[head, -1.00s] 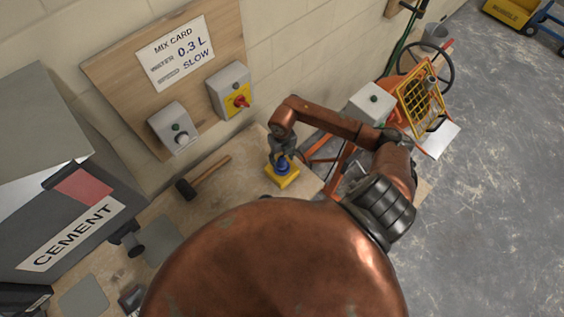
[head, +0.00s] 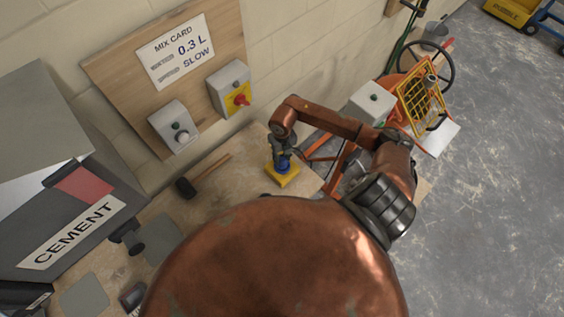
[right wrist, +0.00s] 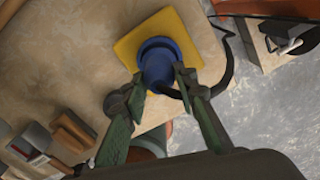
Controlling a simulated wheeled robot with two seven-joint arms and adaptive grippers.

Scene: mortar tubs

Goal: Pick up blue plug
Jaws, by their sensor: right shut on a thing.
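The blue plug (head: 283,167) stands upright on a yellow base plate (head: 290,180) near the right end of the wooden bench. My right gripper (head: 281,156) reaches down over it from above. In the right wrist view, the blue plug (right wrist: 158,64) shows between the fingers of my right gripper (right wrist: 158,83), which is shut on it. The yellow plate (right wrist: 130,48) lies under the plug there, and a dark cable curves beside it. Whether the plug touches the plate cannot be told. My left gripper is not clearly visible in the head view.
A mallet (head: 188,187) lies left of the plug on the bench. A grey cement hopper (head: 60,180) stands at left. Two switch boxes (head: 174,127) hang on the wall board. An orange mixer (head: 410,95) stands beyond the bench at right, on open floor.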

